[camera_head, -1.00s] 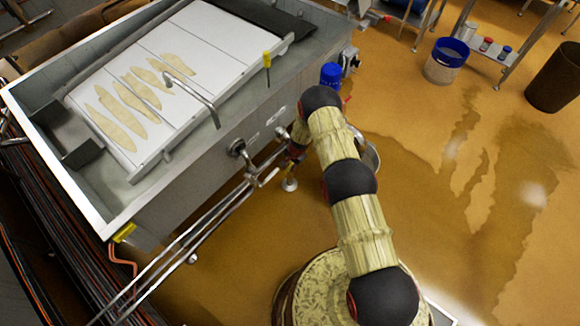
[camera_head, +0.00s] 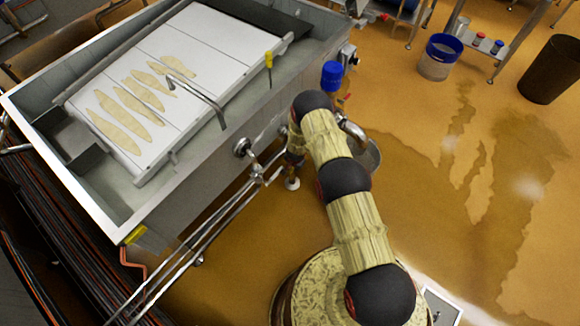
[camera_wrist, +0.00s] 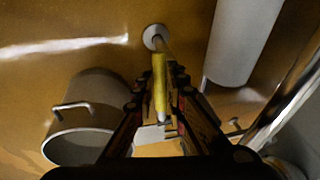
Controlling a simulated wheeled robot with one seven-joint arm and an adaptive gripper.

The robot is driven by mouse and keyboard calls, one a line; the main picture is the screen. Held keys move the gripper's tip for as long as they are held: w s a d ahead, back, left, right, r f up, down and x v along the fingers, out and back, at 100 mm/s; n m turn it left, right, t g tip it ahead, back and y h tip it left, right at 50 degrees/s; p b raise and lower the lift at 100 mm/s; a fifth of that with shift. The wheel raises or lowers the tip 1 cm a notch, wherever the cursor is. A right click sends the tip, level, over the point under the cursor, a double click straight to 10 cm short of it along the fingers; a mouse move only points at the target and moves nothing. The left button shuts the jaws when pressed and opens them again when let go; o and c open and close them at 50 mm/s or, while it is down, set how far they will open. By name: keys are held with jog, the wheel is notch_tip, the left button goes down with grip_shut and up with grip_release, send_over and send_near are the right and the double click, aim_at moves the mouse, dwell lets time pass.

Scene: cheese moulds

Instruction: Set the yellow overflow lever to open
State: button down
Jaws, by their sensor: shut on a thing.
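The yellow lever (camera_wrist: 159,90) shows in the wrist view, standing lengthwise between the two dark fingers of my gripper (camera_wrist: 160,76). The fingers are shut on it. A pale round foot or cap (camera_wrist: 154,36) shows beyond its far end. In the head view my arm covers the gripper and this lever, beside the front of the steel vat (camera_head: 205,155). I cannot tell the lever's exact setting.
A steel pot (camera_wrist: 88,120) stands on the floor to the left in the wrist view. A white cylinder (camera_wrist: 243,40) and a steel pipe (camera_wrist: 290,105) lie to the right. Steel pipes (camera_head: 205,235) run along the vat.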

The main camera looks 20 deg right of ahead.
jog(key=shift+f+h, duration=0.15)
jog(key=shift+h, duration=0.15)
jog(key=c, duration=1.8)
grip_release()
jog(key=v, duration=1.2)
jog(key=shift+s, duration=0.1)
jog(key=shift+c, duration=0.2)
